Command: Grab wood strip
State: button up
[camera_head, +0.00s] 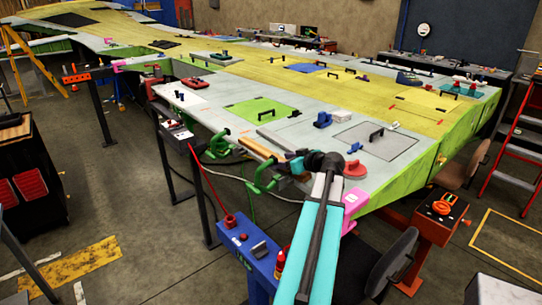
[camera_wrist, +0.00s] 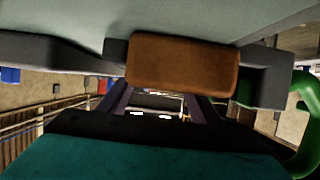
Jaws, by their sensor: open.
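The wood strip (camera_wrist: 183,64) shows in the wrist view as a brown block with rounded corners, crosswise in front of a dark grey bar under the pale wing edge. In the head view a brown strip (camera_head: 258,149) lies along the wing's near edge by green clamps. My gripper (camera_wrist: 164,88) is open, its two dark fingers reaching toward the strip's lower edge. I cannot tell whether they touch it. In the head view my gripper (camera_head: 297,164) is at the wing edge, just right of the strip, its fingertips hidden.
A green clamp (camera_wrist: 301,118) curves close on the right in the wrist view. Green clamps (camera_head: 266,178) hang at the wing edge in the head view. A pink bracket (camera_head: 354,200) sits right of my arm. A blue stand (camera_head: 248,250) is at lower left. The wing (camera_head: 330,105) fills the middle.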

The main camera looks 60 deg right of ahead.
jog(key=shift+c, duration=0.5)
jog(key=c, duration=1.2)
jog(key=shift+r, duration=0.1)
jog(key=shift+r+b, duration=1.5)
jog(key=shift+r, duration=3.45)
